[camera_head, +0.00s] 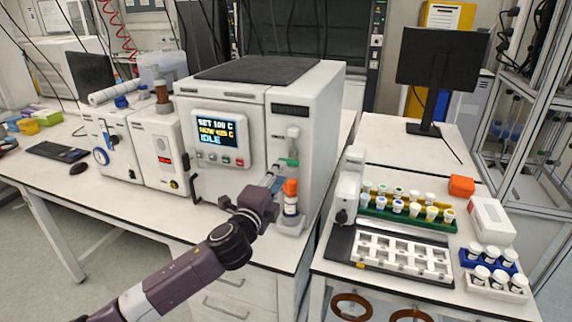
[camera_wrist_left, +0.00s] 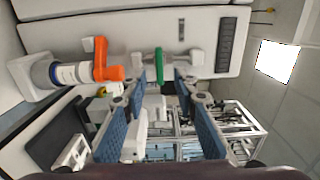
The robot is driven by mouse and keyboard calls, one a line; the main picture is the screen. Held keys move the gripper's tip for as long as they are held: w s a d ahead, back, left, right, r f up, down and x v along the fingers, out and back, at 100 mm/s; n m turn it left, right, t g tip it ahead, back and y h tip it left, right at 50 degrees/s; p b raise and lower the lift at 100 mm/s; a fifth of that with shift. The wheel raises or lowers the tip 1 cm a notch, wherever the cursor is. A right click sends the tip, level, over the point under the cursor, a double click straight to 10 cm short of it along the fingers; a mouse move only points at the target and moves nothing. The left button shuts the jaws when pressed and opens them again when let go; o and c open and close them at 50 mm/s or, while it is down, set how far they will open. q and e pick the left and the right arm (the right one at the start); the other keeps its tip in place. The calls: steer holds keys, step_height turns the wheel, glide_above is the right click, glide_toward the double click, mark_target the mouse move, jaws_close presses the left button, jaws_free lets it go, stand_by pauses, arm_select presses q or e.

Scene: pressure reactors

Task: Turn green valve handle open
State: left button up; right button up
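In the left wrist view the green handle (camera_wrist_left: 158,65) lies ahead, in line with the gap between my fingers. My left gripper (camera_head: 274,182) is just below and left of the handle in the head view. Its blue-padded fingers (camera_wrist_left: 160,82) are apart with nothing held between them. I cannot tell whether they touch the handle. An orange valve (camera_head: 290,187) on a white bottle is close beside the gripper; it also shows in the left wrist view (camera_wrist_left: 101,60).
On the right table stand a green vial rack (camera_head: 378,213), a white tray (camera_head: 400,254), an orange block (camera_head: 461,186) and a monitor (camera_head: 440,65). The space in front of the reactor is mostly free except for my left arm.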

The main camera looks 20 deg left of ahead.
mark_target(289, 161)
arm_select(q)
steer(key=w+p, duration=0.1)
steer(key=w, duration=0.5)
steer(key=shift+d, duration=0.15)
steer(key=shift+f, duration=0.1)
jaws_close()
